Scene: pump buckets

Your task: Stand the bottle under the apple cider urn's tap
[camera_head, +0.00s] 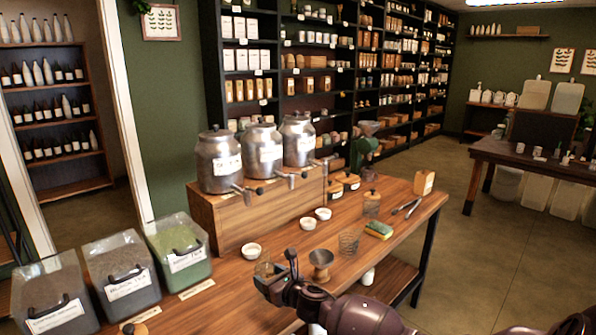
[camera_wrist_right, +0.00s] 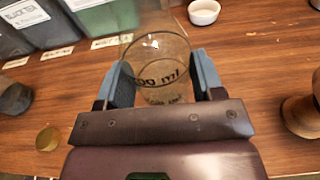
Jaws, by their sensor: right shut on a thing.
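Three metal urns stand in a row on a wooden riser (camera_head: 245,220): a left urn (camera_head: 218,160), a middle urn (camera_head: 262,148) and a right urn (camera_head: 297,138). Each has a tap on its right side; the labels are too small to read, so I cannot tell which is apple cider. My right gripper (camera_head: 266,279) is shut on a clear glass bottle (camera_head: 264,268), in front of the riser and away from the taps. In the right wrist view the bottle (camera_wrist_right: 162,68), with dark "ml" lettering, sits between the fingers (camera_wrist_right: 163,82). My left gripper is not in view.
A white bowl (camera_head: 251,250) and a funnel-shaped vessel (camera_head: 321,264) stand close to my right gripper. Labelled bins (camera_head: 180,251) line the table's left end.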

